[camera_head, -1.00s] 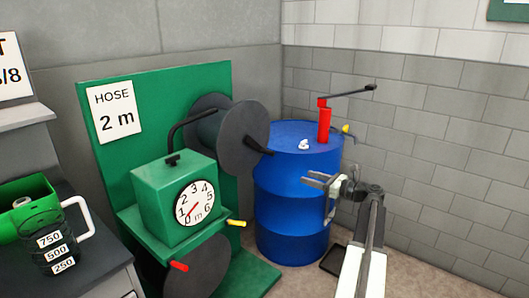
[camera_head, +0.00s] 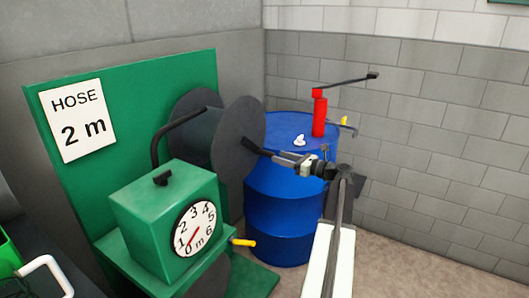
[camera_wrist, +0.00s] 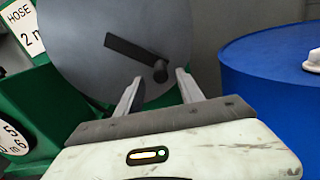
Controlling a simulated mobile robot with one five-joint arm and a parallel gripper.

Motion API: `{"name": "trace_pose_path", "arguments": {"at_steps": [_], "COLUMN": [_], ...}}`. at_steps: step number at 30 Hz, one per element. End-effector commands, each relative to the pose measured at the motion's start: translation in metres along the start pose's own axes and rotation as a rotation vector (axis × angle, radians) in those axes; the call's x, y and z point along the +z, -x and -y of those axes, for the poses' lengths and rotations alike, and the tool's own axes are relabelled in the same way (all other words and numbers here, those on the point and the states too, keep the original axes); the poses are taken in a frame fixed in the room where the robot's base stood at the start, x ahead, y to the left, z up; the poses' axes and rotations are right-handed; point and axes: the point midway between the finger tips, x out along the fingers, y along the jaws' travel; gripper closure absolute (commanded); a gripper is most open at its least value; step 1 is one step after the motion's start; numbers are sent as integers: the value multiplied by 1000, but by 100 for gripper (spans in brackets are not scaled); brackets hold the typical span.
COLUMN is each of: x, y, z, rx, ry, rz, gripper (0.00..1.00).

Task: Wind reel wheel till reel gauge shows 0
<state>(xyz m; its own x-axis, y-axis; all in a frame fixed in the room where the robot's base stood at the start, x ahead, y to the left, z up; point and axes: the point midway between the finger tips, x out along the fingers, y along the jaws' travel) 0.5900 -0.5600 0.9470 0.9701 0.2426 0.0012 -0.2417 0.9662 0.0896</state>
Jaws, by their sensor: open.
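The reel wheel (camera_head: 238,125) is a dark grey disc on the front of a drum, with a short black crank bar and a knob. It also shows in the wrist view (camera_wrist: 85,65), where the crank knob (camera_wrist: 160,71) appears between my fingertips. My gripper (camera_head: 277,155) is open and empty, just right of the knob in the head view. I cannot tell whether a finger touches the knob. The reel gauge (camera_head: 194,229) is a white dial on a green box. Its red needle points down-left near 0 and 1; the exact reading is unclear.
A green stand (camera_head: 120,100) holds the reel and a "HOSE 2 m" sign (camera_head: 77,120). A blue drum (camera_head: 285,205) with a red crank pump (camera_head: 319,113) stands close to my gripper. A yellow-tipped lever (camera_head: 243,242) sticks out below the gauge. A white-handled jug (camera_head: 45,272) is partly visible at lower left.

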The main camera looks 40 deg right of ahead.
Motion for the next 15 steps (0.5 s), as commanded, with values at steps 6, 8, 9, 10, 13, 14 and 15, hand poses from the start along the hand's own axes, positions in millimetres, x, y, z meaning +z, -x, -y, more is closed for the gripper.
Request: {"name": "trace_pose_path", "arguments": {"at_steps": [6, 8, 9, 10, 13, 14, 15], "x": [0, 0, 0, 0, 0, 0, 0], "y": [-40, -50, -56, -60, -68, -70, -71], "z": [1, 1, 1, 1, 1, 1, 1], "rx": [2, 1, 1, 1, 0, -1, -1], "ry": [0, 0, 0, 0, 0, 0, 0], "rz": [0, 0, 0, 0, 0, 0, 0], "gripper": [55, 55, 55, 55, 55, 55, 55]}}
